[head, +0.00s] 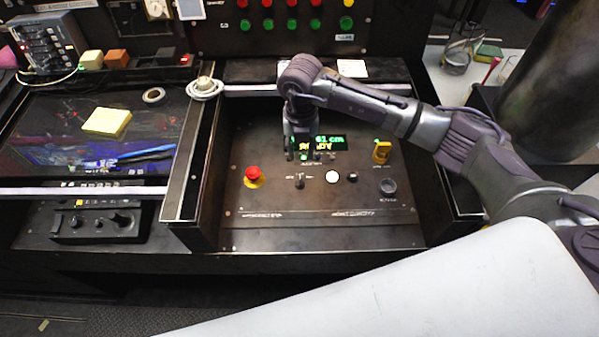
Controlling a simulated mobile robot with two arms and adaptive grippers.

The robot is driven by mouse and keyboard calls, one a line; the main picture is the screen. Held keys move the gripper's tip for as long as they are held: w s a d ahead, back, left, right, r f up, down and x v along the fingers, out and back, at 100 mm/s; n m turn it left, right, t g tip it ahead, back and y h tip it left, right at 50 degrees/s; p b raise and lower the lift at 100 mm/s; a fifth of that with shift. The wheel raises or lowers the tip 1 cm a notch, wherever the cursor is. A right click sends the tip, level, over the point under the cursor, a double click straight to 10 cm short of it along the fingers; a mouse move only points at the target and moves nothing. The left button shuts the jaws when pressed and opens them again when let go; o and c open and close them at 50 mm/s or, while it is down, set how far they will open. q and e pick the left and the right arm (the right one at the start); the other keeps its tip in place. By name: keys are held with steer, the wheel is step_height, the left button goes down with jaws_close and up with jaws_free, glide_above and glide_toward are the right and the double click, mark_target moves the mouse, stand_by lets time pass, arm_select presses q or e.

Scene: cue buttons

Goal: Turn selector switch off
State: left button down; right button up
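A dark control panel (270,222) is set into the desk in the middle of the head view. It carries a small switch with a short lever (299,181), which may be the selector switch; its label is too small to read. A dark round knob (388,186) sits at the panel's right. My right gripper (303,157) points down over the upper part of the panel, beside a green lit display, and is above and behind the lever switch. Nothing shows in its grip, and its finger gap is too small to judge. My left gripper is out of view.
A red mushroom button (253,175) is at the panel's left, with white (332,176) and black (352,176) buttons right of the lever. A yellow switch (381,151) stands at the upper right. A raised frame edge (190,160) bounds the panel's left side.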

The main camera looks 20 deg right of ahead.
mark_target(300, 178)
step_height(300, 178, down, 11)
steer(key=shift+a+f+p, duration=0.1)
steer(key=shift+f+p, duration=0.1)
steer(key=shift+p, duration=0.2)
jaws_close()
